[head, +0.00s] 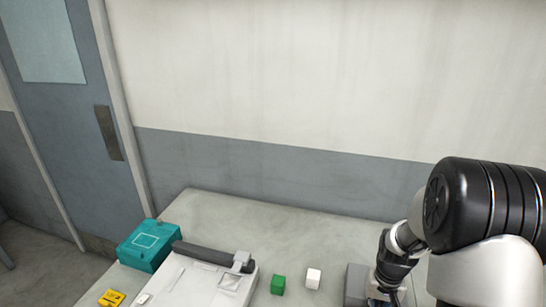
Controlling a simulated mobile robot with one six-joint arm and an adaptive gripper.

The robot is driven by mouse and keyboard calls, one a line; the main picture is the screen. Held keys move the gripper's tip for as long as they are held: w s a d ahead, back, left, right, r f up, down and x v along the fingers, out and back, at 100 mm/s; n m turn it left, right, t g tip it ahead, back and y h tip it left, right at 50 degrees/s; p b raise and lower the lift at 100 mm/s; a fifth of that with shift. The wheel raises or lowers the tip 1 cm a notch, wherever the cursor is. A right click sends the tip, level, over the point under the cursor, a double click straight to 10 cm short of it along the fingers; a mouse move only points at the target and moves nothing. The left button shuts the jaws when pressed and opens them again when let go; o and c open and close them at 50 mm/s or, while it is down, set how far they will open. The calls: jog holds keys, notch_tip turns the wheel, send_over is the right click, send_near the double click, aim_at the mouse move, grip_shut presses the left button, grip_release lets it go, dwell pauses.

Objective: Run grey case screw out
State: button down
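A grey case (355,284) stands on the table at the bottom right and is partly cut off by the lower picture edge. No screw can be made out on it. My gripper (384,296) points down at the right side of the grey case, close to it or over it. Its fingertips are too small and too hidden to tell whether they are open or shut, or whether they touch the case.
A teal case (149,246) sits at the table's left. A pale device with a dark bar (211,256) stands beside it. A green cube (278,285) and a white cube (313,278) lie left of the grey case. A yellow block (111,298) is bottom left. The table's back strip (290,228) is clear.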

jog(key=shift+s+a+f, duration=0.1)
jog(key=shift+s+f, duration=0.15)
jog(key=shift+f, duration=0.15)
jog(key=shift+s+d, duration=0.2)
jog(key=shift+d, duration=0.15)
dwell(0.7)
jog(key=shift+s+d, duration=0.1)
jog(key=shift+d, duration=0.5)
jog(key=shift+f, duration=0.1)
jog(key=shift+s+d, duration=0.1)
jog(key=shift+s, duration=0.25)
notch_tip(320, 180, up, 6)
jog(key=p, duration=0.5)
jog(key=shift+w, duration=0.3)
jog(key=shift+w, duration=0.1)
